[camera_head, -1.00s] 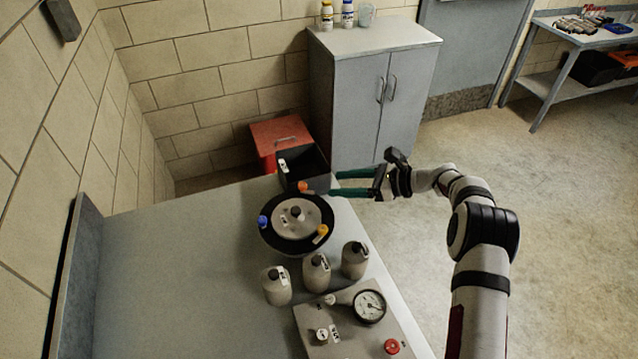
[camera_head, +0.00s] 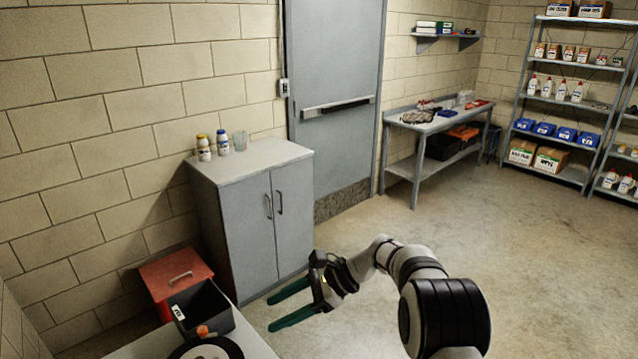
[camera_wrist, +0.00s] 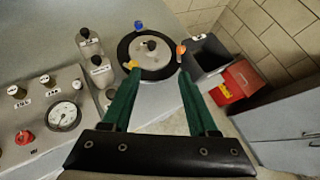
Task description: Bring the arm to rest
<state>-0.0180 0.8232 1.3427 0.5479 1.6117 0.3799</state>
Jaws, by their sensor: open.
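My gripper (camera_head: 271,313) is open and empty, its two green fingers apart and pointing left in the head view. It hangs in the air to the right of the black bin (camera_head: 203,309), touching nothing that I can see. In the wrist view my gripper (camera_wrist: 158,73) points toward the round black-rimmed plate (camera_wrist: 124,55) on the bench, with nothing between the fingers. The plate carries a grey lid with a dark knob and blue, yellow and orange knobs around it. In the head view only the plate's far edge shows.
The grey bench (camera_wrist: 60,18) carries several small grey bottles and a panel with a gauge (camera_wrist: 63,115). A red box (camera_head: 172,280) stands behind the bin. A grey cabinet (camera_head: 250,225) stands beyond my gripper. Open floor (camera_head: 500,270) lies to the right.

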